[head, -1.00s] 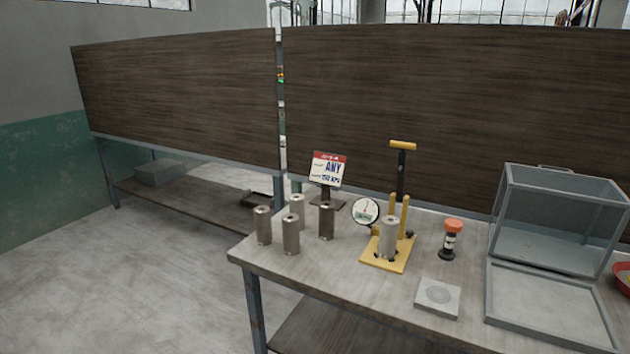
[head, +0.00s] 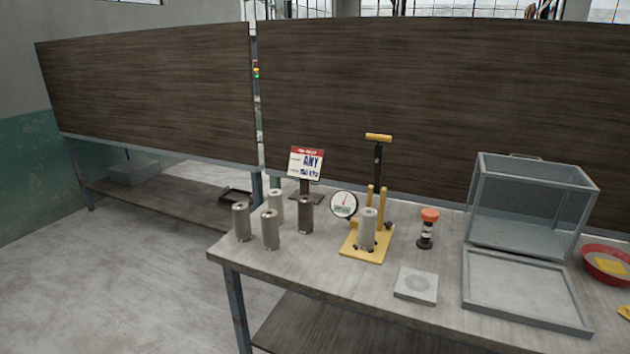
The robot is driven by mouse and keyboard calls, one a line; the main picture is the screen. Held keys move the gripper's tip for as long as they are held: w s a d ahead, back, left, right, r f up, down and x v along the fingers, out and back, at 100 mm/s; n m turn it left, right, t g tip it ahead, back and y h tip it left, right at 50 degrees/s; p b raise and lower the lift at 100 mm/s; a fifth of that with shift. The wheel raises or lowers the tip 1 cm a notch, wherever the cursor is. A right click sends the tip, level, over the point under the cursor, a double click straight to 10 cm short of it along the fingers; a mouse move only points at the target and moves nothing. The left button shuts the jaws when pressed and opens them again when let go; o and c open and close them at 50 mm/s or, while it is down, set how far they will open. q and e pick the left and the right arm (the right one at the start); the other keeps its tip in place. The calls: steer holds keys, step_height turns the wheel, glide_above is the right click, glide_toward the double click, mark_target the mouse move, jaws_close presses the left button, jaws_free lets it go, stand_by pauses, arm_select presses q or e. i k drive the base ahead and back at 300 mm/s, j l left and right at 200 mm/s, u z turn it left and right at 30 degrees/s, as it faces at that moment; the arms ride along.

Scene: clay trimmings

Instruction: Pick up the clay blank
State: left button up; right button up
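No object is clearly recognisable as the clay blank in the head view. A flat grey square block (head: 416,285) with a round mark on top lies near the table's front edge; I cannot tell whether it is clay. A pale grey cylinder (head: 367,230) stands upright on the yellow base of a hand press (head: 352,246). Several darker grey cylinders stand upright at the table's left end, one of them at the front (head: 271,229). Neither of my grippers is in view.
The table (head: 320,277) also holds a round dial gauge (head: 343,204), a sign (head: 306,163), an orange-capped bottle (head: 427,229), a clear box (head: 530,200), a shallow grey tray (head: 525,290) and a red bowl (head: 604,262). Dark panels stand behind. Floor is clear at left.

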mark_target(368, 215)
steer(key=i+l+z, duration=0.1)
steer(key=i+z, duration=0.3)
steer(key=i, duration=0.15)
steer(key=i+j+z, duration=0.1)
steer(key=i+z, duration=0.25)
steer(key=i, duration=0.2)
